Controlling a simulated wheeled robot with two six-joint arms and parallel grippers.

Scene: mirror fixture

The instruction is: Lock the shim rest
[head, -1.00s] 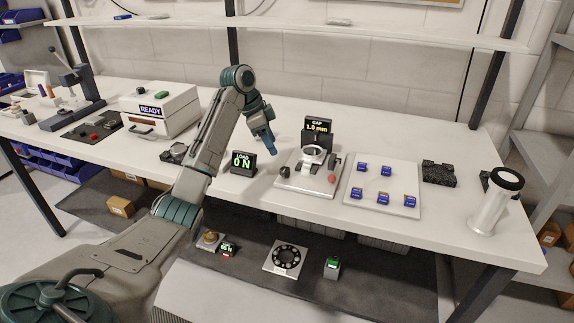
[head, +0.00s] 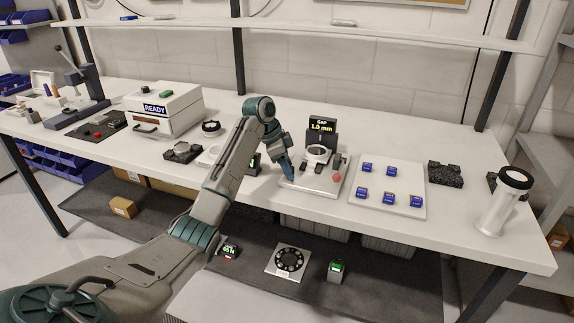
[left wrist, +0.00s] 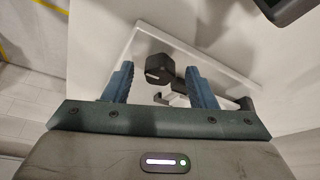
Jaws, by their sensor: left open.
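The mirror fixture (head: 312,187) is a pale base plate near the table's front, with a light ring (head: 318,154) standing on it. A red knob (head: 337,177) sits at its right side. A dark gauge behind it (head: 322,124) reads GAP 1.0 mm. My left gripper (head: 289,177) is open and points down at the plate's left side. In the left wrist view a dark knob (left wrist: 160,67) shows between and beyond the open fingers (left wrist: 160,86); I cannot tell if they touch it. The gripper hides this knob in the head view. I cannot single out the shim rest.
A white tray (head: 408,209) with several blue pieces lies right of the fixture. A white box marked READY (head: 178,107) is at left. My forearm partly covers the load display (head: 255,165).

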